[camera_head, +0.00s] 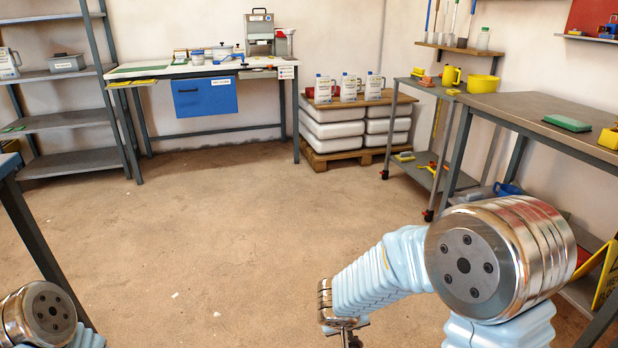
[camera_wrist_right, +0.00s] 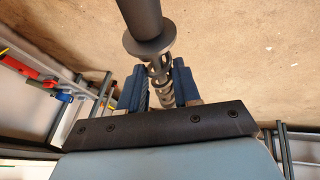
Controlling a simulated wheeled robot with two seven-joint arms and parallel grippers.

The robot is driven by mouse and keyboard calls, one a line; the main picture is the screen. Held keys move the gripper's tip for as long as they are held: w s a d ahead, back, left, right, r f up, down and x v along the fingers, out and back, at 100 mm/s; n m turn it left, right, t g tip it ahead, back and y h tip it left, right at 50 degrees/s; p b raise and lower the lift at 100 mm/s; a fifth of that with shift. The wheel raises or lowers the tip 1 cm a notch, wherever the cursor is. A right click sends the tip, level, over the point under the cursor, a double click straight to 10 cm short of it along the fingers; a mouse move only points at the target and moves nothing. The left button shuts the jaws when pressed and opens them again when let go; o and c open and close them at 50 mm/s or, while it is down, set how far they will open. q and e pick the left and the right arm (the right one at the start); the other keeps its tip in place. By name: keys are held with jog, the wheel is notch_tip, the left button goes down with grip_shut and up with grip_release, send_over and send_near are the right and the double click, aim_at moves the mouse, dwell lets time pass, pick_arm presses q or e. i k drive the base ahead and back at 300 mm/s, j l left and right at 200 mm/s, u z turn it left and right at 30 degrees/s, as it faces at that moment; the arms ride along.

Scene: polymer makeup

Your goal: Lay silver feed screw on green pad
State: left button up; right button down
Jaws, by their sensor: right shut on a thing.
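My right gripper (camera_wrist_right: 158,88) is shut on the silver feed screw (camera_wrist_right: 158,70), which shows a dark shaft, a wide round collar and a spiral part between the blue-padded fingers. In the head view my right gripper (camera_head: 350,338) is at the bottom edge, over the floor, and the screw cannot be made out. A green pad (camera_head: 567,123) lies on the grey table at the right. A flat green mat (camera_head: 140,68) also lies on the left end of the back workbench. I cannot tell which one the task names. My left gripper is out of view.
The right table (camera_head: 520,108) also holds a yellow object (camera_head: 610,138). A shelf cart (camera_head: 425,90) with yellow items stands behind it. The back workbench (camera_head: 190,70) carries a press and small containers. The middle floor is clear.

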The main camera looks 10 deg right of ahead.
aim_at(566, 122)
jog(key=i+z, duration=0.35)
jog(key=i, duration=0.2)
jog(key=i+z, duration=0.35)
jog(key=i, duration=0.15)
jog(key=i+j+z, duration=0.3)
jog(key=i, duration=0.2)
jog(key=i+l+z, duration=0.15)
jog(key=i+z, duration=0.25)
jog(key=i+l+z, duration=0.1)
jog(key=z, duration=0.35)
jog(key=i+j+z, duration=0.1)
jog(key=i+z, duration=0.3)
